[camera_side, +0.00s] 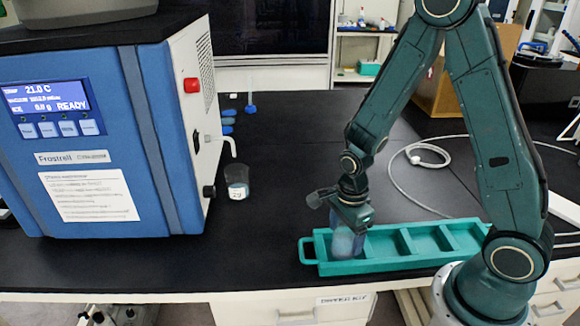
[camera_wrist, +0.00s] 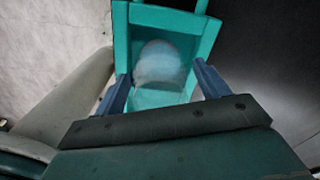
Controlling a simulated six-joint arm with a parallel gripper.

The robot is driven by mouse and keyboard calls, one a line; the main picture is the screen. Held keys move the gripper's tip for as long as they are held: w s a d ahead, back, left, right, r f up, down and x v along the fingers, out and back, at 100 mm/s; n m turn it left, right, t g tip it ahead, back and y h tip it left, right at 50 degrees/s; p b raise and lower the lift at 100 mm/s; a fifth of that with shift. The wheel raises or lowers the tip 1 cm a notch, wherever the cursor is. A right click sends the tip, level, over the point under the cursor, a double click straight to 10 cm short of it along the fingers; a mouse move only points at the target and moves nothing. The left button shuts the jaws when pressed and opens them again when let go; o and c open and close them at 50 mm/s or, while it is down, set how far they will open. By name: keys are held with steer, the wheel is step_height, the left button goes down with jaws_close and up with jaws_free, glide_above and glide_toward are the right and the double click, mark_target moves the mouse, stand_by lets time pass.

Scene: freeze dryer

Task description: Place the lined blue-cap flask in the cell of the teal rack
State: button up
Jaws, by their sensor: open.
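The teal rack (camera_side: 420,262) lies on the black bench, a row of cells with a handle at its left end. A pale bluish flask (camera_side: 342,244) stands in the leftmost cell. In the wrist view the flask (camera_wrist: 160,68) shows as a hazy, pale dome inside the teal cell (camera_wrist: 121,45); its cap and any lines cannot be made out. My gripper (camera_side: 343,222) is right over this cell. In the wrist view my gripper (camera_wrist: 160,85) has its two blue fingers apart, one on each side of the cell, with a gap to the flask.
A blue freeze dryer (camera_side: 110,130) stands at the left, its display reading READY. A white cable (camera_side: 400,180) curls behind my arm. The bench between dryer and rack is clear.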

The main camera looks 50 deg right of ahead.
step_height(320, 180, up, 11)
stand_by(0.7)
stand_by(0.6)
steer(key=s+a+r+n+t, duration=0.1)
steer(key=s+r+n+t, duration=0.1)
steer(key=s+r+n, duration=0.4)
steer(key=s+a+r+n+t, duration=0.1)
steer(key=s+r+n+t, duration=0.2)
steer(key=n, duration=1.3)
steer(key=shift+s+r+t, duration=0.3)
steer(key=shift+s+r, duration=1.25)
steer(key=shift+r, duration=1.75)
